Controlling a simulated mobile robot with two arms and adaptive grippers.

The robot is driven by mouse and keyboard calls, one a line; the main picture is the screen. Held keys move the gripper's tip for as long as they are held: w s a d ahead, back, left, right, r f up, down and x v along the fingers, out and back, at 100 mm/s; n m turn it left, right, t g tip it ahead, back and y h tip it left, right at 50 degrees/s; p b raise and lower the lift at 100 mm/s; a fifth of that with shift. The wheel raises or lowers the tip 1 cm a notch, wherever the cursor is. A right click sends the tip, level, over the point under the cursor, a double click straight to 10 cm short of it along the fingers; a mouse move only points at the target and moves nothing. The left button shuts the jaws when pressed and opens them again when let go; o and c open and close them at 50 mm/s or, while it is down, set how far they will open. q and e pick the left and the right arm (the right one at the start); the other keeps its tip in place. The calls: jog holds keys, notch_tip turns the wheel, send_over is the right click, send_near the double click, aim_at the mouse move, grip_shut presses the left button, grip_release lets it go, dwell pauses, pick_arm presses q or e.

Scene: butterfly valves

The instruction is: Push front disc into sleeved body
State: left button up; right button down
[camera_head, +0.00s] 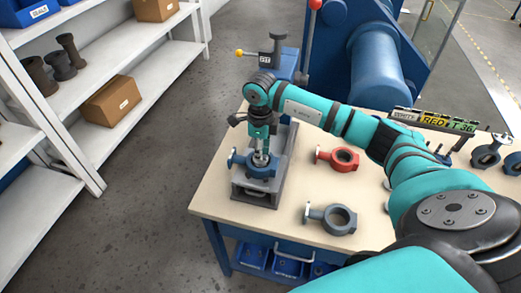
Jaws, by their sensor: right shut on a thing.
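A blue valve body (259,172) with a ring shape sits in a grey fixture (257,198) at the table's left end. My right gripper (261,149) points straight down over its ring opening. It is shut on a small shiny metal piece (261,159), which seems to be the disc, at the opening. The gripper hides part of this piece, so I cannot tell how deep it sits in the body. My left gripper is not in view.
A red valve body (344,159) and a grey one (340,219) lie on the tabletop (291,215) to the right. Dark bodies (486,157) lie at the far right. A blue press machine (288,62) stands behind the fixture. White shelves (135,72) stand left, across open floor.

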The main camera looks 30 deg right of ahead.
jog(key=shift+s+f+b, duration=0.1)
jog(key=shift+f+b, duration=0.8)
jog(key=shift+f, duration=0.05)
dwell(1.6)
jog(key=shift+r, duration=0.1)
dwell(0.5)
jog(key=c, duration=1.2)
grip_release()
jog(key=shift+r, duration=0.1)
jog(key=shift+r+p, duration=2.15)
jog(key=shift+r, duration=1.35)
